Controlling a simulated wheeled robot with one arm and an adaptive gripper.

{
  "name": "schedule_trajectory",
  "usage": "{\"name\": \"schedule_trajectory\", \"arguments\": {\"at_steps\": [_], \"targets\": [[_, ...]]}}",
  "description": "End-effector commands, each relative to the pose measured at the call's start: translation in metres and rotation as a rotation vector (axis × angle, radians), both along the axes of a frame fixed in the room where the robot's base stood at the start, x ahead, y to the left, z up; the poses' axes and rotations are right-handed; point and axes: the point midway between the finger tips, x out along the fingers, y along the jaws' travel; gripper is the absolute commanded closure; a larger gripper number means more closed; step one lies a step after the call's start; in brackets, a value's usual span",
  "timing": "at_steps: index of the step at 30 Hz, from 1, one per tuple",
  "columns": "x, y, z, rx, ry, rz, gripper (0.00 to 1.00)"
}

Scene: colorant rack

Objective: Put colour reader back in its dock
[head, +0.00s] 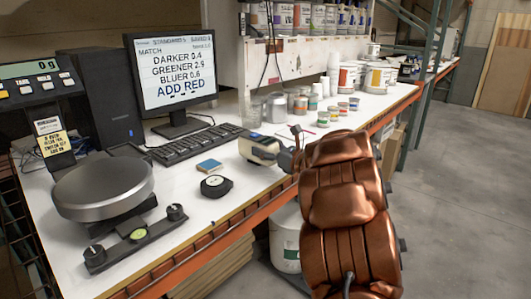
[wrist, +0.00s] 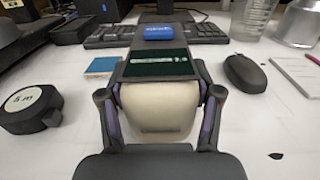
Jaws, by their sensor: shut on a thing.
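The colour reader (head: 258,149) is a cream handheld device with a dark top. In the wrist view the colour reader (wrist: 160,108) shows a dark screen strip and a blue button or label. My gripper (head: 284,156) is shut on it; in the wrist view the fingers of my gripper (wrist: 160,98) press its two sides. The reader is held over the white bench, in front of the keyboard. A low dark block (wrist: 72,29) lies left of the keyboard; I cannot tell whether it is the dock. The reader's underside is hidden.
A black tape measure (head: 215,186) and a blue pad (head: 209,166) lie left of the reader. The keyboard (head: 195,143) is behind, a mouse (wrist: 245,73) to the right. A scale (head: 103,187) stands at left. Several small pots (head: 300,104) stand at right.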

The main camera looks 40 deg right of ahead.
Motion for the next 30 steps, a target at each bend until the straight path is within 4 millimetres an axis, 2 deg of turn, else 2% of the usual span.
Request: {"name": "schedule_trajectory", "arguments": {"at_steps": [6, 21, 22, 28, 30], "targets": [[0.0, 0.0, -0.015, 0.001, -0.002, 0.001, 1.0], [0.0, 0.0, -0.018, 0.0, -0.004, 0.0, 1.0], [0.0, 0.0, -0.018, -0.001, -0.002, 0.001, 0.34], [0.0, 0.0, -0.018, 0.0, -0.001, 0.001, 0.13], [0.0, 0.0, -0.018, 0.0, -0.001, 0.001, 0.1]]}}
